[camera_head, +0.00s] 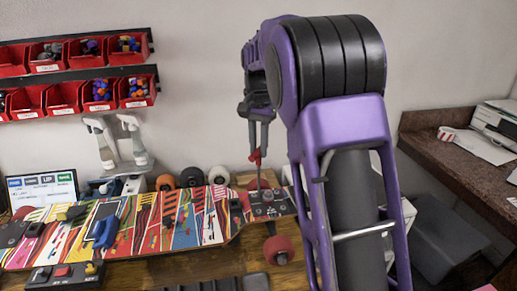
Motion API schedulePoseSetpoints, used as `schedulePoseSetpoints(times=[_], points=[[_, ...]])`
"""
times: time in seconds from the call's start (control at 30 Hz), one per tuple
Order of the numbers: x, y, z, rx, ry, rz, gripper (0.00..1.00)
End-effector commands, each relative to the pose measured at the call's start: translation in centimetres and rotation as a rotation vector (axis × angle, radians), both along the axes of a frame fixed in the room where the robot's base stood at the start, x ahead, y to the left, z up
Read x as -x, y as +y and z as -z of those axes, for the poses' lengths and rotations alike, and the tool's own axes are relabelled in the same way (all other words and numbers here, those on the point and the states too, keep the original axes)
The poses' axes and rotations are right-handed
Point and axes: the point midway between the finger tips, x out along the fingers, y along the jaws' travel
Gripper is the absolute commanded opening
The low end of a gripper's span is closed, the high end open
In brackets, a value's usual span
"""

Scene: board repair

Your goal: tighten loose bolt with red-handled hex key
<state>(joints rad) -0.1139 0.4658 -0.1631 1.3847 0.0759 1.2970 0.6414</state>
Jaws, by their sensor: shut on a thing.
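My gripper (262,122) points down over the right end of the colourful skateboard deck (160,222). It is shut on the red-handled hex key (256,157), whose red part shows just below the fingers. The key's thin shaft hangs down towards the metal truck plate (268,199) at the deck's right end. I cannot tell whether its tip touches a bolt. The bolts on the plate are too small to tell which is loose. A red wheel (279,250) shows under this end. My purple arm covers the area to the right of the plate.
Several loose wheels (192,177) and white spray bottles (136,138) stand behind the board. A blue-handled tool (105,232) lies on the deck. A small box with buttons (64,275) is in front. Red bins (48,57) hang on the wall. A side counter (455,155) is at right.

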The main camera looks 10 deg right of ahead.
Motion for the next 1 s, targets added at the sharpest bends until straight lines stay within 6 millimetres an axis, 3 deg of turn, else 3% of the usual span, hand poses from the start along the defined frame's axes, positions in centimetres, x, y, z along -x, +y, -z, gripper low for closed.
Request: schedulePoseSetpoints(times=[0.6,1.0], points=[[0.0,0.0,-4.9,0.001,-0.001,0.000,0.00],[0.0,0.0,-5.3,0.001,-0.001,0.000,0.00]])
